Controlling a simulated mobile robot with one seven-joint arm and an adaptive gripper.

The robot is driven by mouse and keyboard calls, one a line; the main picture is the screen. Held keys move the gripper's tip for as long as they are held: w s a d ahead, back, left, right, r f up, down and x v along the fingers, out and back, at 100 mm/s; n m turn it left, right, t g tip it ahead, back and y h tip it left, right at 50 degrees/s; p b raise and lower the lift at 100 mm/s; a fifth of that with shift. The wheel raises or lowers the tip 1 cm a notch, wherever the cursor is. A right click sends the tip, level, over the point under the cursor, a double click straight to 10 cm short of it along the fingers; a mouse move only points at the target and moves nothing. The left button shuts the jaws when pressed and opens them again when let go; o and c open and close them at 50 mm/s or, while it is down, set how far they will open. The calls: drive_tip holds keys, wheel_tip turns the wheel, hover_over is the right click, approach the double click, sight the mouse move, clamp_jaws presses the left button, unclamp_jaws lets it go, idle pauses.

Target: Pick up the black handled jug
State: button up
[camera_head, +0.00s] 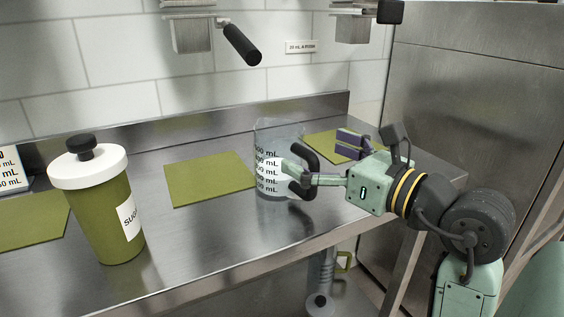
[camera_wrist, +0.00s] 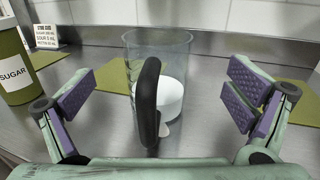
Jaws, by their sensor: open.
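My gripper (camera_head: 312,162) is at the handle side of the jug, open. In the wrist view the jug (camera_wrist: 172,60) is ahead, with a white round content or object (camera_wrist: 172,98) showing through its wall. The black handle (camera_wrist: 149,100) stands between my open purple-padded fingers (camera_wrist: 160,103), with a gap on either side. One finger partly hides the handle in the head view.
A green sugar canister (camera_head: 112,215) with a white lid stands at the left. Green mats (camera_head: 209,178) lie flat on the counter. A black-handled fixture (camera_head: 242,45) hangs above. A steel cabinet (camera_head: 470,100) stands at the right.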

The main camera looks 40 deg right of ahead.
sight(300, 145)
drive_tip(key=shift+w+a+r+p, duration=0.1)
drive_tip(key=shift+w+p, duration=0.2)
drive_tip(key=shift+w, duration=0.75)
drive_tip(key=shift+w+a+f+p, duration=0.1)
drive_tip(key=shift+w+p, duration=0.15)
drive_tip(key=shift+w, duration=0.75)
drive_tip(key=shift+w+a+r+p, duration=0.1)
drive_tip(key=shift+w+p, duration=0.2)
drive_tip(key=shift+w, duration=0.75)
drive_tip(key=shift+c, duration=0.4)
drive_tip(key=c, duration=1.9)
